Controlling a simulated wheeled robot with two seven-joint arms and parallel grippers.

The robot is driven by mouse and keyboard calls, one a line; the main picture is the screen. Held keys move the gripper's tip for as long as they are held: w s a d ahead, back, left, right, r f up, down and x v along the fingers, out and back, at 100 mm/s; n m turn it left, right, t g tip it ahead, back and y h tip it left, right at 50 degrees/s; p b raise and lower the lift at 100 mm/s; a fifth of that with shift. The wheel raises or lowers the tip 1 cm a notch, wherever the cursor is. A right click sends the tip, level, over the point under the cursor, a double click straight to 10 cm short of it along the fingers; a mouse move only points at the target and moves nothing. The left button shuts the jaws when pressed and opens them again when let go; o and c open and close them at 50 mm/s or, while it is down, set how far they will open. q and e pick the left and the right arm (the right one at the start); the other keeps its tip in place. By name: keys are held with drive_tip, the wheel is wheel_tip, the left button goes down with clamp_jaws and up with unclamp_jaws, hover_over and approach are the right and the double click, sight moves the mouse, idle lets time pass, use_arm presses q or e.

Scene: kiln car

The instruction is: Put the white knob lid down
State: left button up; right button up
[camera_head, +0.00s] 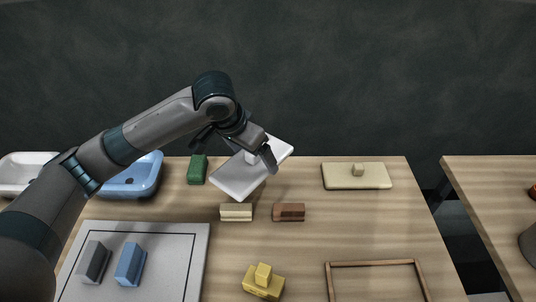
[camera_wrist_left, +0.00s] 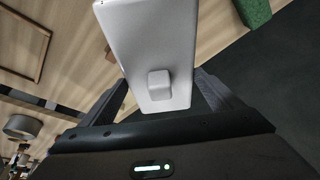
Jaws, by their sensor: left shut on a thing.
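The white knob lid (camera_head: 240,182) is a flat white rectangle. It is in the grasp of my left gripper (camera_head: 258,153), tilted and apparently raised over the back of the wooden table. In the left wrist view the lid (camera_wrist_left: 150,40) spreads out between the dark fingers, with its square knob (camera_wrist_left: 159,86) facing the camera. My left gripper (camera_wrist_left: 160,95) is shut on the lid. The exact finger contact is hard to make out. My right gripper is in neither view.
A green block (camera_head: 197,169), blue basin (camera_head: 135,180) and white basin (camera_head: 22,172) stand at the back left. Cream (camera_head: 236,212) and brown (camera_head: 289,212) blocks lie below the lid. A cream knob lid (camera_head: 357,178) is right. Between them the wood looks clear.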

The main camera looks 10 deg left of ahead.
sight(229, 163)
use_arm(q)
drive_tip(key=shift+s+a+r+n+t+y, duration=0.1)
drive_tip(key=shift+s+a+r+n+y, duration=0.3)
drive_tip(key=shift+s+a+n, duration=0.45)
drive_tip(key=shift+s+a+r+n+t+y, duration=0.1)
drive_tip(key=shift+s+a+r+n+y, duration=0.3)
drive_tip(key=shift+a+n, duration=0.6)
drive_tip(key=shift+s+a+r+n+t+y, duration=0.1)
drive_tip(key=shift+s+a+r+n+y, duration=0.1)
drive_tip(key=shift+s+a+r+n, duration=0.55)
drive_tip(key=shift+a+f, duration=0.2)
drive_tip(key=shift+a, duration=0.05)
